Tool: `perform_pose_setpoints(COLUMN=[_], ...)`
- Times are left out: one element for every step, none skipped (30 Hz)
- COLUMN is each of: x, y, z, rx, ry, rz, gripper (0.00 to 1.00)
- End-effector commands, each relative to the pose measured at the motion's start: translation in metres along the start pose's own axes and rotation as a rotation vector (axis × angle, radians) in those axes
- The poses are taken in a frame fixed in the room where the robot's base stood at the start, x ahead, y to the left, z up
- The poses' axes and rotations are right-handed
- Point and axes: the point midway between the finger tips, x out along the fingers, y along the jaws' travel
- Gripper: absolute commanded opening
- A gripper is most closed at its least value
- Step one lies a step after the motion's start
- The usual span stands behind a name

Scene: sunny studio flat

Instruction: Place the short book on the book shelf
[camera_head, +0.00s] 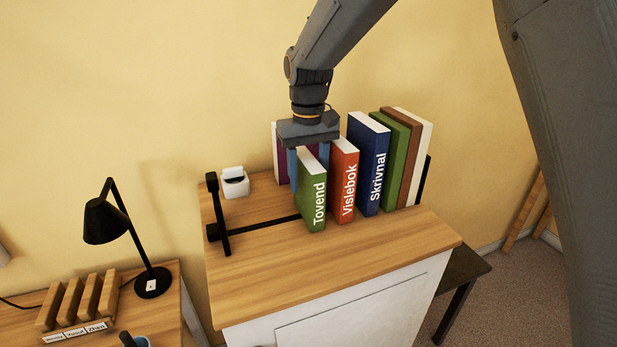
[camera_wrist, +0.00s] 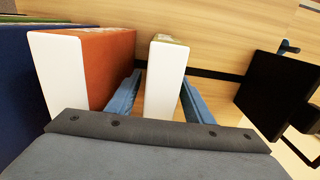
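A green book marked Tovend (camera_head: 313,205) stands upright at the left end of a row, next to an orange book marked Vislebok (camera_head: 345,185). My gripper (camera_head: 308,160) is above the green book, pointing down, with its blue fingers on either side of it. In the wrist view, my gripper (camera_wrist: 160,80) shows a gap between the left finger and the green book's white top (camera_wrist: 166,75), so it looks open. The black book shelf (camera_head: 265,224) has a low rail and end supports on the wooden cabinet top. The rail's middle is partly hidden by the books.
A blue book (camera_head: 373,170) and several others stand to the right. A purple book (camera_head: 282,165) stands behind the gripper, partly hidden. A white object (camera_head: 235,184) sits at the back left. The wooden top (camera_head: 320,265) is clear in front. A black lamp (camera_head: 105,220) stands left.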

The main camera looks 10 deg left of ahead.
Motion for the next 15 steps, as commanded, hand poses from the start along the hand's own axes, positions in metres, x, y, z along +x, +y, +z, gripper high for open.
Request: perform_pose_setpoints(x=[0.000, 0.000, 0.000, -0.001, -0.002, -0.005, -0.007, -0.010, -0.015, -0.019, -0.024, -0.032, -0.038, -0.044, -0.053], y=[0.000, 0.000, 0.000, 0.000, 0.000, 0.000, 0.000, 0.000, 0.000, 0.000, 0.000, 0.000, 0.000, 0.000, 0.000], z=[0.000, 0.000, 0.000, 0.000, 0.000, -0.001, -0.001, -0.001, -0.002, -0.002, -0.002, -0.002, -0.002, -0.002, -0.002], rx=[0.000, 0.000, 0.000, 0.000, 0.000, 0.000, 0.000, 0.000, 0.000, 0.000, 0.000, 0.000, 0.000, 0.000, -0.001], ry=[0.000, 0.000, 0.000, 0.001, 0.001, 0.002, 0.003, 0.004, 0.004, 0.005, 0.004, 0.006, 0.006, 0.006, 0.006], rz=[0.000, 0.000, 0.000, 0.000, 0.000, 0.000, 0.000, 0.000, 0.000, 0.000, 0.000, 0.000, 0.000, 0.000, 0.000], gripper=[0.47, 0.47, 0.47, 0.47, 0.47, 0.47, 0.47, 0.47, 0.47, 0.47, 0.47, 0.47, 0.47, 0.47, 0.47])
